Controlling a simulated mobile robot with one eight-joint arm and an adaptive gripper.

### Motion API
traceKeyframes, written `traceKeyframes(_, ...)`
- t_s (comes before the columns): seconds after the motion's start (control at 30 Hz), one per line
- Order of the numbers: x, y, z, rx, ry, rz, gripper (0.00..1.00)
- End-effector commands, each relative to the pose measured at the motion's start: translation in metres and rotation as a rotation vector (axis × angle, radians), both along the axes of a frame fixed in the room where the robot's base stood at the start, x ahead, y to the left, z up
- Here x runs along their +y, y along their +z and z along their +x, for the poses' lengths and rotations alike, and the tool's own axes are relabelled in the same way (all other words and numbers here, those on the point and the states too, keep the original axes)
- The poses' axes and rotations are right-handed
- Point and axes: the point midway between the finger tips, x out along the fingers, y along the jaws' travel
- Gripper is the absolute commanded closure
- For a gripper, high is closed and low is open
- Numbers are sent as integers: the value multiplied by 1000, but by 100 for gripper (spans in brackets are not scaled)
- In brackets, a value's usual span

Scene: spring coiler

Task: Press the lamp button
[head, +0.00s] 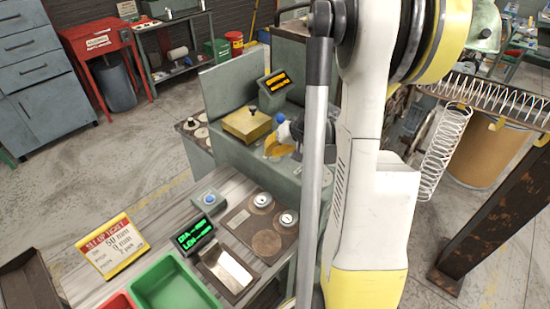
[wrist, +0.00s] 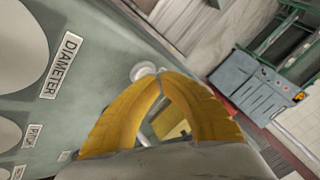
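My gripper's yellow fingers show in the wrist view (wrist: 160,74), their tips together with nothing seen between them. A pale round button-like part (wrist: 141,72) sits on the grey-green machine panel just beyond the fingertips; I cannot tell whether they touch it or whether it is the lamp button. In the head view my gripper (head: 277,148) is at the grey-green machine (head: 228,148), partly behind my arm. A small grey box with a blue button (head: 209,198) stands on the bench, apart from the gripper. No label marks a lamp button.
A yellow block with a dark knob (head: 246,124) and an amber display (head: 277,83) are on the machine. The bench holds a green display (head: 195,237), a setup ticket (head: 112,246) and a green tray (head: 172,284). The wrist view shows a DIAMETER label (wrist: 61,65).

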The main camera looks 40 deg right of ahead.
Motion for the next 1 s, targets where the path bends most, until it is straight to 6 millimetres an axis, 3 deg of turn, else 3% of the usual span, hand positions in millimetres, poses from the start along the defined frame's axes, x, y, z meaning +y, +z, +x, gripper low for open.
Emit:
traceKeyframes(0.37, 0, -1, 0, 0, 0, 0, 100)
traceKeyframes(1.0, 0, 14, 0, 0, 0, 0, 100)
